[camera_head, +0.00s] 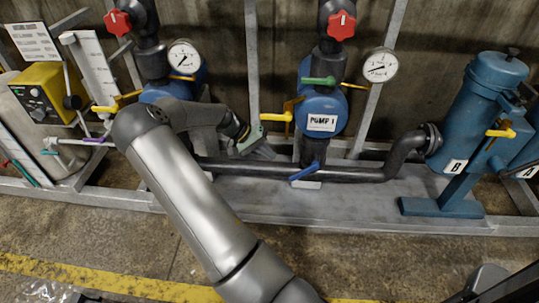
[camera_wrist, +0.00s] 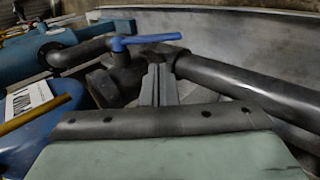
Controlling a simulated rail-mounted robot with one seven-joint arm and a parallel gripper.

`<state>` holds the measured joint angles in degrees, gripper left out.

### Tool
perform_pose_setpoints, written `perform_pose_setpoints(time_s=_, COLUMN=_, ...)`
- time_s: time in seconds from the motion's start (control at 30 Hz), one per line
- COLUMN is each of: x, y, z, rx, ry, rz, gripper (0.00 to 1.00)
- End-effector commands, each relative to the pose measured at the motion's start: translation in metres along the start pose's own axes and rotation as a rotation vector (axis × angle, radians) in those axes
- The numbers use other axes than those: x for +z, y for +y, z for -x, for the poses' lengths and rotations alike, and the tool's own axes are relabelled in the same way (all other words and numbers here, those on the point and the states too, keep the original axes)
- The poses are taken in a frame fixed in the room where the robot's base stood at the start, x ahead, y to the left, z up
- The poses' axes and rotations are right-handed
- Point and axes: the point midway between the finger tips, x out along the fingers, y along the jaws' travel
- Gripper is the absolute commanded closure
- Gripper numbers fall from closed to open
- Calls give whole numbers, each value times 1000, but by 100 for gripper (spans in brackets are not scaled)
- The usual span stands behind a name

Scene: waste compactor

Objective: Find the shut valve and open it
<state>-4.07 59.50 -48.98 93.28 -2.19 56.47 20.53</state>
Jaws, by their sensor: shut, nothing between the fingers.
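My gripper (camera_head: 262,151) is left of the blue pump marked PUMP 1 (camera_head: 322,108), above the low black pipe. Its fingers (camera_wrist: 158,86) are together and empty in the wrist view. A blue lever valve (camera_head: 304,171) sits on the pipework below that pump. Its handle (camera_wrist: 145,39) shows beyond my fingertips, apart from them. Other valves have a green lever (camera_head: 318,81), yellow levers (camera_head: 278,117) and red knobs (camera_head: 341,25). A yellow lever (camera_head: 500,130) is also by the blue tank marked B. I cannot tell which valve is shut.
A black pipe (camera_head: 250,167) runs low along the grey skid. Two gauges (camera_head: 380,65) and upright metal posts (camera_head: 252,60) stand around the pumps. A yellow control box (camera_head: 45,92) is at left, a blue tank (camera_head: 478,105) at right. The front floor is mostly open.

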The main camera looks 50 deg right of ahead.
Motion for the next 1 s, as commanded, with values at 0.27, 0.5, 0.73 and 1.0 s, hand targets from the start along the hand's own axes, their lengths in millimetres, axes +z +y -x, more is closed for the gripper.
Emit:
perform_pose_setpoints(time_s=0.27, x=0, y=-2, z=-66, rx=3, ry=-4, rz=-1, gripper=100)
perform_pose_setpoints(time_s=0.5, x=0, y=-1, z=-101, rx=3, ry=-2, rz=2, gripper=100)
perform_pose_setpoints(time_s=0.73, x=0, y=0, z=-110, rx=3, ry=-1, rz=4, gripper=100)
perform_pose_setpoints(time_s=1.0, x=0, y=0, z=-109, rx=3, ry=0, rz=4, gripper=100)
